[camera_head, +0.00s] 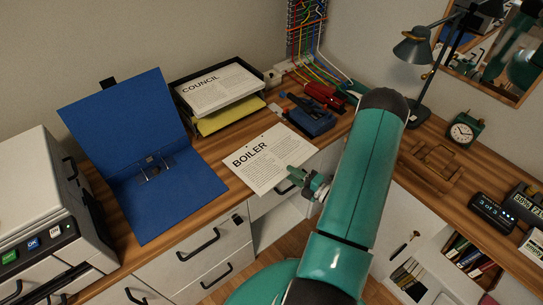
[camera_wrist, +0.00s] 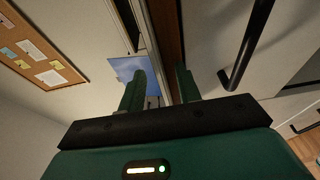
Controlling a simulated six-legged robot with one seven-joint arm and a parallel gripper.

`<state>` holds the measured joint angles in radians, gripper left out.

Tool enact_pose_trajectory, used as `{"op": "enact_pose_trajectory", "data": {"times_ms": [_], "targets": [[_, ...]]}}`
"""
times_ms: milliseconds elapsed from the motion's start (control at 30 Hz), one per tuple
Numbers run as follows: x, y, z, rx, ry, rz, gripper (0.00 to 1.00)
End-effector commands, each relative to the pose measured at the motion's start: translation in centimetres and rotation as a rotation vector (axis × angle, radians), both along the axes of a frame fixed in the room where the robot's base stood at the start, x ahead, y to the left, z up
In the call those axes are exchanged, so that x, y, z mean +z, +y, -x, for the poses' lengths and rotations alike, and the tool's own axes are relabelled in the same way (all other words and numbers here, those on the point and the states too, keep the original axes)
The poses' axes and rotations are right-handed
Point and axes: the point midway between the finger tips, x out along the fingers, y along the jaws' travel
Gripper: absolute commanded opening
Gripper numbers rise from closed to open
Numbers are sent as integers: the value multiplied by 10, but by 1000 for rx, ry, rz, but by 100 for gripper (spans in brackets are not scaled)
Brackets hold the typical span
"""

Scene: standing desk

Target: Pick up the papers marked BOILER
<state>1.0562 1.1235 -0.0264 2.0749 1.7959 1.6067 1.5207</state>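The white papers marked BOILER (camera_head: 262,160) lie flat on the wooden desk, and their front edge reaches the desk's front edge and seems to stick out a little. My gripper (camera_head: 293,175) is at the front right side of these papers in the head view. In the wrist view my gripper (camera_wrist: 163,82) shows two green fingers standing apart, with the desk's edge beyond them. I see nothing clamped between them. Whether a finger touches the papers cannot be told; a thin pale strip near the fingers may be their edge.
An open blue binder (camera_head: 165,195) stands left of the papers. Behind are a tray with COUNCIL papers (camera_head: 220,88) and a blue hole punch (camera_head: 311,120). A drawer handle (camera_head: 202,242) juts out below the desk; one (camera_wrist: 246,45) is close right of my gripper in the wrist view.

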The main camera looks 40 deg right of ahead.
Motion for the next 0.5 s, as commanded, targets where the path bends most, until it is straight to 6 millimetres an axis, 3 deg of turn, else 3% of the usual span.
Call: {"op": "enact_pose_trajectory", "data": {"times_ms": [167, 333, 500], "targets": [[0, 0, 0, -1, 0, 0, 32], [0, 0, 0, -1, 0, 0, 0], [0, 0, 0, 0, -2, 0, 0]]}}
